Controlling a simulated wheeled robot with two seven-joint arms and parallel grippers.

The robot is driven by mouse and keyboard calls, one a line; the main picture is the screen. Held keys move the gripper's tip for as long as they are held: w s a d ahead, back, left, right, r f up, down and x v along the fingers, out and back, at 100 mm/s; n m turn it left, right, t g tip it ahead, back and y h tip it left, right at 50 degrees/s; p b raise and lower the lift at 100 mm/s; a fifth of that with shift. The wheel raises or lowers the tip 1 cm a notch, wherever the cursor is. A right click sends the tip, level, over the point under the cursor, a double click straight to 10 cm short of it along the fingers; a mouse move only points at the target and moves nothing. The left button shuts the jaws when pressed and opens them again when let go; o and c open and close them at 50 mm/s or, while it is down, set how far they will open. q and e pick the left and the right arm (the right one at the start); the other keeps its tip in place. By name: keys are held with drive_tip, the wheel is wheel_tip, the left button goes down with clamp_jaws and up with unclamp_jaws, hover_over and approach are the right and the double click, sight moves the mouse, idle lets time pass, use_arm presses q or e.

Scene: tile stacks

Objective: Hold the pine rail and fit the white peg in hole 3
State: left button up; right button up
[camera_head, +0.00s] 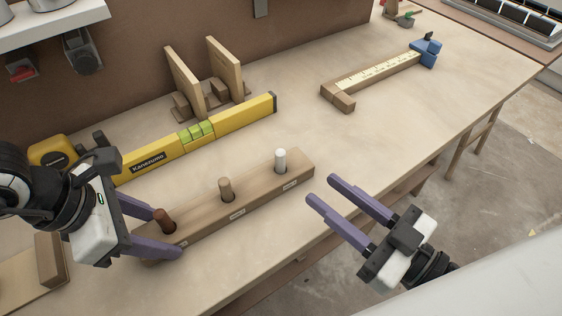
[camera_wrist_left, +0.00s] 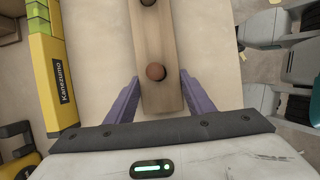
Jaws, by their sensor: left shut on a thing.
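The pine rail (camera_head: 255,196) lies along the bench with small white labels on its front face, too small to read. The white peg (camera_head: 280,160) stands upright in the rightmost hole. A tan peg (camera_head: 226,189) stands in the middle hole and a dark brown peg (camera_head: 164,220) in the left hole. My left gripper (camera_head: 167,232) is shut on the rail's left end, a finger on each side; the left wrist view shows the rail (camera_wrist_left: 156,40) between the fingers. My right gripper (camera_head: 321,188) is open and empty, just right of the rail's right end.
A yellow level (camera_head: 241,117) lies behind the rail, with a wooden rack (camera_head: 222,92) behind it. A yellow tape measure (camera_head: 52,152) is at the left. A marked wooden rule (camera_head: 378,74) with a blue clamp (camera_head: 425,52) lies back right. Bench between is clear.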

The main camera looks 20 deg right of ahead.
use_arm(q)
drive_tip(key=o, duration=1)
drive_tip(key=shift+o, duration=0.2)
drive_tip(key=shift+r, duration=0.15)
